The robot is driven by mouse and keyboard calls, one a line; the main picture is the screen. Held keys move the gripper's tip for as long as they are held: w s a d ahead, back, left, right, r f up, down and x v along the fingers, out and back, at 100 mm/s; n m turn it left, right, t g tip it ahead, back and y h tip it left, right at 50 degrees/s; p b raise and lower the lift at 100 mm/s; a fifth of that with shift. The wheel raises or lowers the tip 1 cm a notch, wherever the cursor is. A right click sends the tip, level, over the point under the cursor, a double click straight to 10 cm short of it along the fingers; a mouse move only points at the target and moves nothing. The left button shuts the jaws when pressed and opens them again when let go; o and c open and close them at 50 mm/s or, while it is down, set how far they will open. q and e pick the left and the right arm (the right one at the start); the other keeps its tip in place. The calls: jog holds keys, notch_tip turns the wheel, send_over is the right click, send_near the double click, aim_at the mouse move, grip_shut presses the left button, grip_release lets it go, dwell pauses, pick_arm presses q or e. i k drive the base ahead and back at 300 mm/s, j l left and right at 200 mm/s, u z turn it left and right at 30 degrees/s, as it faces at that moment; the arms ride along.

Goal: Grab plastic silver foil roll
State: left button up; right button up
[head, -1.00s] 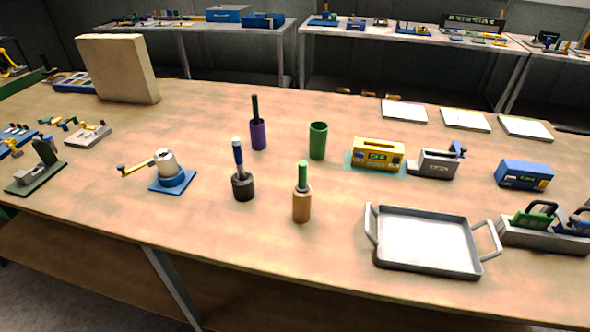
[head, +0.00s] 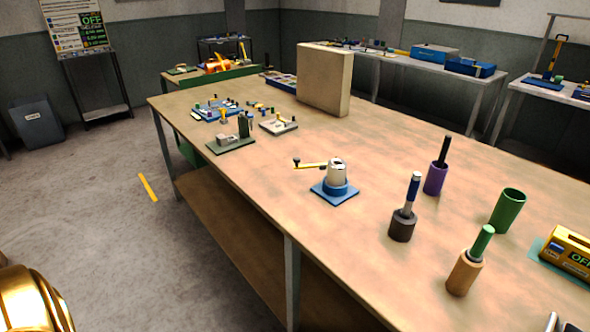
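I cannot pick out a silver foil roll for certain. The nearest match is a pale silver-white cylinder (head: 337,172) held upright in a blue base with a yellow crank arm, near the table's front edge. Several upright cylinders stand to its right: a dark holder with a blue handle (head: 403,222), a purple cup with a black rod (head: 435,179), a green open tube (head: 507,211) and a tan holder with a green handle (head: 463,274). Neither of my grippers is in view.
The wooden table (head: 230,95) has a large beige block (head: 322,79) at the back and small fixtures (head: 232,143) at its far left. A yellow box (head: 568,250) is cut off at right. Open floor (head: 100,215) lies to the left, with a grey bin (head: 37,122) beyond.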

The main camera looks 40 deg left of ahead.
aim_at(337, 167)
jog(key=u, duration=0.8)
jog(key=i+j, duration=0.1)
jog(key=j, duration=0.2)
jog(key=i+j+z, duration=0.15)
jog(key=j+z, duration=0.45)
jog(key=j, duration=0.25)
jog(key=i+j+z, duration=0.1)
jog(key=j+z, duration=0.2)
jog(key=j, duration=0.15)
